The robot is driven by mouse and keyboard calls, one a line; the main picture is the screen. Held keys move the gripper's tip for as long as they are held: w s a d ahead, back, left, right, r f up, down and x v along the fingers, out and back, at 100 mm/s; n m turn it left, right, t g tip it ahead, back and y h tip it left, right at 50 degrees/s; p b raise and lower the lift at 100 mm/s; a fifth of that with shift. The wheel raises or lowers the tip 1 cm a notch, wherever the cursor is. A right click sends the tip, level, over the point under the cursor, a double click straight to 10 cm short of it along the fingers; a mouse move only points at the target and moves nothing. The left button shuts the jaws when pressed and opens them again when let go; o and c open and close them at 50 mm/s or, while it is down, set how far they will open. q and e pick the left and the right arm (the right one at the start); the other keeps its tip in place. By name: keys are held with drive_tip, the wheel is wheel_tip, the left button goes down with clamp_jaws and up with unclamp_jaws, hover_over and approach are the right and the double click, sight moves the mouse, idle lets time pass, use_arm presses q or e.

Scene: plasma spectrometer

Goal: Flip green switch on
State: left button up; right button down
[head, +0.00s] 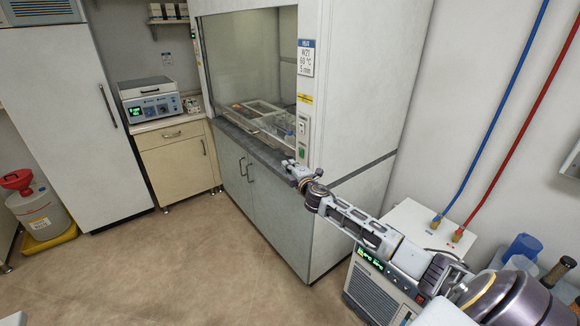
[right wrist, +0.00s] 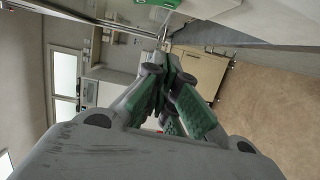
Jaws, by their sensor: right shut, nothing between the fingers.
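A small green switch (head: 302,153) sits low on the white right-hand post of the fume hood (head: 350,100), under a white socket-like plate (head: 303,125). My right gripper (head: 289,164) is just below and left of the switch, in front of the hood's edge. No clear contact with the switch shows. In the right wrist view the fingers (right wrist: 168,66) with green pads are closed together and empty. A green surface (right wrist: 158,3) shows at the top edge there, beyond the fingertips, mostly cut off. The switch's position is too small to read. My left gripper is not in view.
The hood's dark worktop (head: 250,138) holds trays and glassware behind a glass sash. A boxy chiller (head: 378,285) with blue and red hoses stands below my right arm. An instrument (head: 150,100) sits on a beige cabinet (head: 180,160). The floor (head: 170,260) at centre left is clear.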

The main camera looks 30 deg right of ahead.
drive_tip(key=s+a+b, duration=0.1)
drive_tip(key=s, duration=0.8)
drive_tip(key=shift+s+a+f, duration=0.15)
drive_tip(key=shift+s+a, duration=0.05)
drive_tip(key=shift+s, duration=0.1)
idle(0.6)
idle(0.8)
